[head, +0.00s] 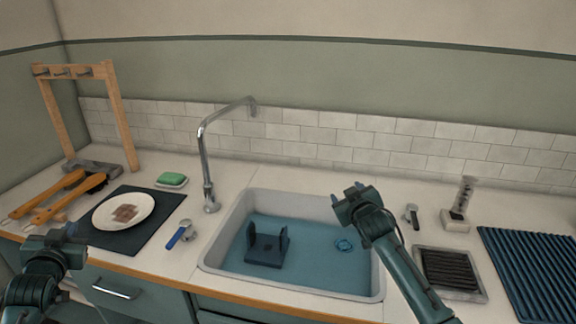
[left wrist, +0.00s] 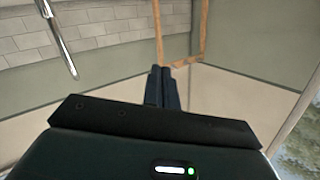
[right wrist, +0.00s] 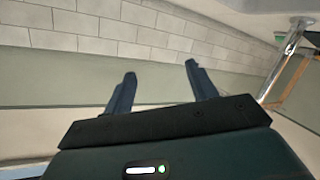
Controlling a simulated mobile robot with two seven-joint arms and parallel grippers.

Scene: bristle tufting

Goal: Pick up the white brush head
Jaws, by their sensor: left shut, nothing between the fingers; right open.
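I cannot clearly make out which thing is the white brush head. A pale block with a dark patch (head: 455,222) stands on the counter right of the sink, and a greyish upright piece (head: 466,193) rises from it. A small grey and dark item (head: 412,214) lies left of the block. My right gripper (head: 347,189) is open and empty above the sink's right back edge, left of these things. It also shows open in the right wrist view (right wrist: 160,78). My left gripper (head: 73,233) is shut and empty by the dark mat; its fingers meet in the left wrist view (left wrist: 161,72).
A plate (head: 123,211), orange-handled tools (head: 60,195), a wooden rack (head: 118,115), a dark-slatted tray (head: 450,270) and a ribbed mat (head: 530,270) occupy the counter.

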